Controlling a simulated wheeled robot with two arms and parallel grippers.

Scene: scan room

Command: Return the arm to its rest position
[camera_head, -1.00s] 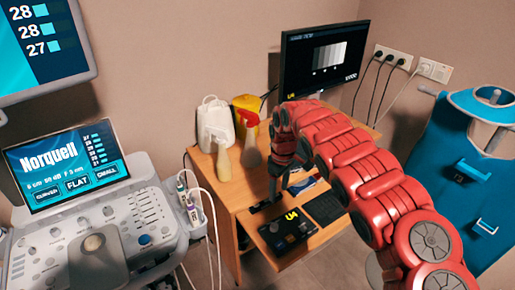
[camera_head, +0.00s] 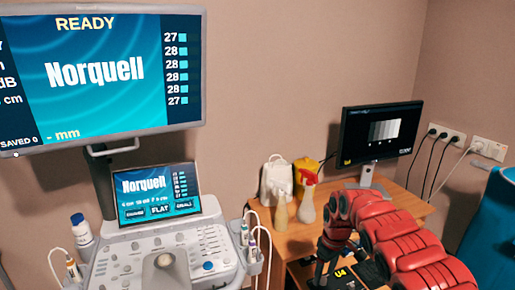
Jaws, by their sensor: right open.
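My right arm, red and segmented, comes in from the lower right and arches over the wooden desk (camera_head: 294,247). Its dark gripper (camera_head: 320,268) hangs down at the arm's far end, above the desk's front part, next to a black control pad marked U4 (camera_head: 345,277). The gripper is open, and I see nothing held in it. The arm hides part of the pad and the desk's right side. My left arm and gripper are out of the picture.
On the desk are a spray bottle (camera_head: 307,200), a cream bottle (camera_head: 280,212), a white container (camera_head: 276,180), a yellow container (camera_head: 306,172) and a monitor (camera_head: 380,132). A blue apron (camera_head: 497,225) hangs right.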

